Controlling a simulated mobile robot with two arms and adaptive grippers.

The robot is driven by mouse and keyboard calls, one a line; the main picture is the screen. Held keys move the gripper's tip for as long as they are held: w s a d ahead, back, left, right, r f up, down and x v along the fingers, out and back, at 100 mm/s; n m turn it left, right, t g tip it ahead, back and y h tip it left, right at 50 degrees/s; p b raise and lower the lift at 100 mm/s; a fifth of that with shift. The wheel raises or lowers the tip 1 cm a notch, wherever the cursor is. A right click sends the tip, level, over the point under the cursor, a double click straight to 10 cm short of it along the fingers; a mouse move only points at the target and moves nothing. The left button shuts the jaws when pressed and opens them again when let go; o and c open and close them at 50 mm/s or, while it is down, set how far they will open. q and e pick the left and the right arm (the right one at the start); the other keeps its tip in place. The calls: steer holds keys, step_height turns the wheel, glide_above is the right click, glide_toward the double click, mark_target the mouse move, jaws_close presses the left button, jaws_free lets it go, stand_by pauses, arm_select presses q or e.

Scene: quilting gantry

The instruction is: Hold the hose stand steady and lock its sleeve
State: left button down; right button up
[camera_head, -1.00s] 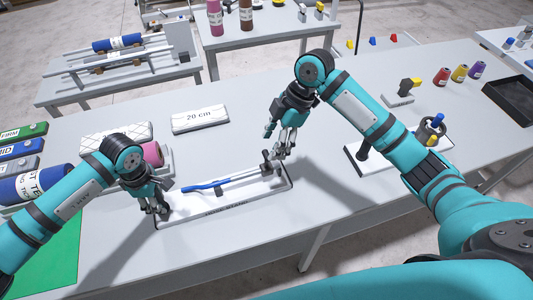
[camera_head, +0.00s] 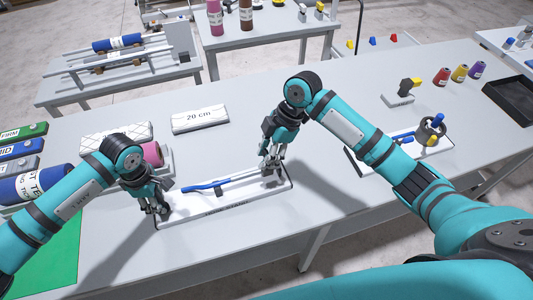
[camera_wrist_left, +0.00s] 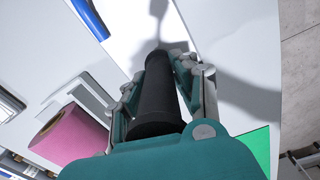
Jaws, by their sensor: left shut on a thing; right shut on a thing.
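The hose stand (camera_head: 240,206) is a white tray with a dark rim and lettering along its front edge, lying on the table. A blue hose (camera_head: 205,187) runs along it to a grey rod. My left gripper (camera_head: 160,208) is at the stand's left end. In the left wrist view, its fingers (camera_wrist_left: 165,75) are shut around a black cylindrical post (camera_wrist_left: 158,95). My right gripper (camera_head: 272,168) is at the stand's right end, shut on the dark fitting there, apparently the sleeve. Its fingers hide most of that fitting, so the lock cannot be seen.
A white "20 cm" block (camera_head: 200,119) lies behind the stand. A pink roll (camera_head: 152,154) and a blue roll (camera_head: 35,187) are at the left, near a green mat (camera_head: 58,255). Another tray (camera_head: 355,163) lies beyond my right forearm. The table behind the stand is mostly clear.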

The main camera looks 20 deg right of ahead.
arm_select(q)
steer(key=shift+s+a+f, duration=0.1)
steer(key=shift+s+f, duration=0.05)
steer(key=shift+f, duration=0.2)
arm_select(e)
jaws_close()
steer(key=shift+a, duration=0.1)
steer(key=a, duration=0.8)
steer(key=shift+s+a, duration=0.25)
steer(key=shift+a, duration=0.15)
arm_select(q)
steer(key=shift+d, duration=0.2)
arm_select(e)
steer(key=shift+o, duration=1.7)
jaws_free()
arm_select(q)
steer(key=shift+a, duration=0.15)
arm_select(e)
steer(key=o, duration=0.4)
steer(key=shift+a, duration=0.15)
steer(key=shift+o, duration=0.5)
steer(key=shift+w, duration=0.1)
